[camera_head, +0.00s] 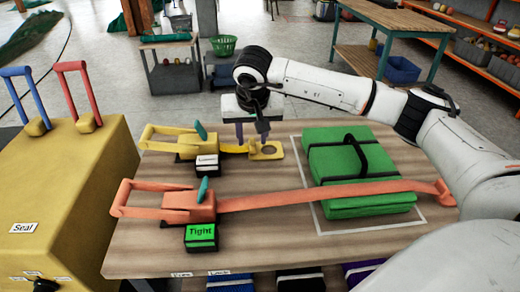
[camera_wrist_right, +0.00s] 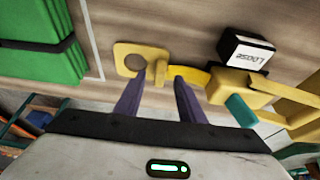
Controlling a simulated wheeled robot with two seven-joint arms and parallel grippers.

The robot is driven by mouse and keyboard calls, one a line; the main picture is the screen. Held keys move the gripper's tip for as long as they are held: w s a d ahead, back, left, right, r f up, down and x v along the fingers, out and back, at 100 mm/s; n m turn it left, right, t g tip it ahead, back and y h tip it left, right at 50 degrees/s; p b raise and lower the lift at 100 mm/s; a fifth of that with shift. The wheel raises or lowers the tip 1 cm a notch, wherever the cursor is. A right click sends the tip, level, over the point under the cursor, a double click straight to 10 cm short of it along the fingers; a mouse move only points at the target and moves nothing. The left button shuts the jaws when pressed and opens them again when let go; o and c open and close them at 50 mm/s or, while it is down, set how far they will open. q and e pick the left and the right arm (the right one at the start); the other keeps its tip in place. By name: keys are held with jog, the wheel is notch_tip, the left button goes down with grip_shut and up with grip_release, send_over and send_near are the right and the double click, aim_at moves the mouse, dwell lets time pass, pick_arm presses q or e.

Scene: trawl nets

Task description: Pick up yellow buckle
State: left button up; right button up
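The yellow buckle (camera_head: 190,142) lies on the wooden table, with a long looped handle and a teal lever. A short yellow strap joins it to a yellow end plate (camera_head: 266,151) with a round hole. My right gripper (camera_wrist_right: 160,84) is open, pointing down over this end plate. In the right wrist view an upright yellow tab (camera_wrist_right: 161,70) stands between its two purple fingers, with small gaps beside it. In the head view the fingers partly hide the strap's end. The buckle body (camera_wrist_right: 242,90) is right of the fingers in the wrist view. My left gripper is out of view.
An orange buckle (camera_head: 190,207) with its strap (camera_head: 320,194) runs across the front, over a green bundle (camera_head: 345,165). A "Loose" block (camera_wrist_right: 246,48) and a "Tight" block (camera_head: 201,237) sit by the buckles. A yellow cabinet (camera_head: 75,190) with levers stands left.

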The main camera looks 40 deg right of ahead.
jog(key=shift+x, duration=0.8)
grip_shut()
jog(key=shift+r, duration=0.15)
